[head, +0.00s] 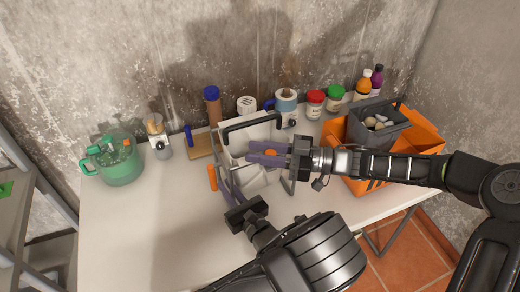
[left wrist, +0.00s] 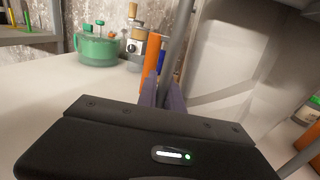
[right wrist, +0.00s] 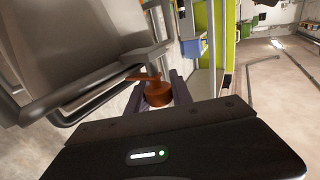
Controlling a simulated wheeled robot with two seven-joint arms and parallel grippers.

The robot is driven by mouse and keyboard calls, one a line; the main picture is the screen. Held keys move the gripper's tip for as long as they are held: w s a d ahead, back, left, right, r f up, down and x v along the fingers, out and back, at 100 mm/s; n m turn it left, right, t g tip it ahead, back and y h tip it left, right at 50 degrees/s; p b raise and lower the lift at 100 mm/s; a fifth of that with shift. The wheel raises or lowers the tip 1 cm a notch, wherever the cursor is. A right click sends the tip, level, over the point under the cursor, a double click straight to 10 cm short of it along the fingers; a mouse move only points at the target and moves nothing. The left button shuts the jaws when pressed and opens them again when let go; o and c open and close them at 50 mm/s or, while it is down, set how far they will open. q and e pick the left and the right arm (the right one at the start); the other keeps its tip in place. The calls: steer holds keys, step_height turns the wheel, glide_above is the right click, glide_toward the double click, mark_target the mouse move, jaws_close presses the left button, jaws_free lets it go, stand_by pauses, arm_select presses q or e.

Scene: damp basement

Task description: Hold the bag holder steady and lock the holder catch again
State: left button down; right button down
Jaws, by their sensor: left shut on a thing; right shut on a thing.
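The bag holder (head: 252,124), a grey frame with a dark top bar and a pale bag or panel inside, stands upright mid-table. My left gripper (head: 228,184) is shut on a grey post of the frame (left wrist: 173,50), at its left side. An upright orange handle (head: 212,177) is beside that post. My right gripper (head: 262,153) is shut on the orange catch (right wrist: 158,93), a round knob with a short lever, at the holder's right. In the head view its fingers partly cover the catch. Whether the catch is locked cannot be told.
A green watering-can-like pot (head: 118,165) stands at the left and a grinder (head: 160,142) beside it. Jars (head: 315,104) and bottles line the wall. An orange crate (head: 418,138) with a grey bin (head: 385,135) is at the right. The front left of the table (head: 130,230) is clear.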

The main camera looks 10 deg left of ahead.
arm_select(q)
steer(key=shift+a, duration=0.1)
arm_select(e)
steer(key=shift+s+n+g, duration=0.15)
steer(key=shift+n+g, duration=0.45)
steer(key=shift+g, duration=0.2)
steer(key=c, duration=1.1)
jaws_free()
steer(key=shift+c, duration=0.2)
steer(key=d, duration=1.2)
steer(key=shift+w, duration=0.4)
arm_select(q)
steer(key=c, duration=1.4)
jaws_free()
